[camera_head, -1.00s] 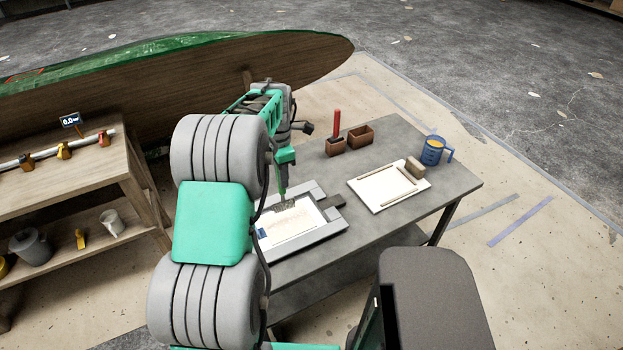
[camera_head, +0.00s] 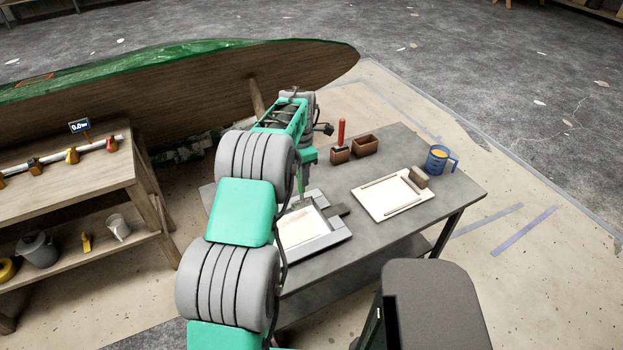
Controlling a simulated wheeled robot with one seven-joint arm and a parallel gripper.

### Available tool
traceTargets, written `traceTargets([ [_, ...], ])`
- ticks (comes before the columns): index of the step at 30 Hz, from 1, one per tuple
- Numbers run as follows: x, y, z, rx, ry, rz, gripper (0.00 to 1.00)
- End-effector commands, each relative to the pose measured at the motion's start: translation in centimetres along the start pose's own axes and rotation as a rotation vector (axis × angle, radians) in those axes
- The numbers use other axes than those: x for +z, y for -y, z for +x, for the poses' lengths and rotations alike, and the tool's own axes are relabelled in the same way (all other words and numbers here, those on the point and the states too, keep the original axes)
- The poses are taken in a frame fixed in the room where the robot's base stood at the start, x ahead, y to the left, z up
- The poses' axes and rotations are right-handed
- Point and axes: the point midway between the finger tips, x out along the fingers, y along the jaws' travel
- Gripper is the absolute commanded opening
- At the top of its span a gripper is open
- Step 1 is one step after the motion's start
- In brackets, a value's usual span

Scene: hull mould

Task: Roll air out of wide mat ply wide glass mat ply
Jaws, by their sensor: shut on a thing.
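The pale glass mat ply (camera_head: 297,231) lies flat in a grey tray-like frame (camera_head: 336,239) at the front left of the grey table. My gripper (camera_head: 299,187) points down over the far edge of this frame. It is shut on a small grey tool, seemingly the roller (camera_head: 299,203), low over the far end of the ply. I cannot tell whether the roller touches the ply. My arm hides the left side of the frame and part of the ply.
On the table (camera_head: 440,200) are a white board with wooden strips (camera_head: 392,197), a tan block (camera_head: 419,177), a blue jug (camera_head: 437,158), a red-handled tool (camera_head: 341,131) in a brown holder, and a brown box (camera_head: 365,146). The hull mould (camera_head: 190,95) stands behind; a wooden bench (camera_head: 70,175) is left.

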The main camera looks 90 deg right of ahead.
Motion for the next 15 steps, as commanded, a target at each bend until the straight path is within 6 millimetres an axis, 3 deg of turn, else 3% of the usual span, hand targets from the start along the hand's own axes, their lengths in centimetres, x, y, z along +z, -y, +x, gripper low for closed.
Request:
traceTargets([
  [15, -8.9, 0.0, 0.1, 0.002, 0.001, -0.003, 0.0],
])
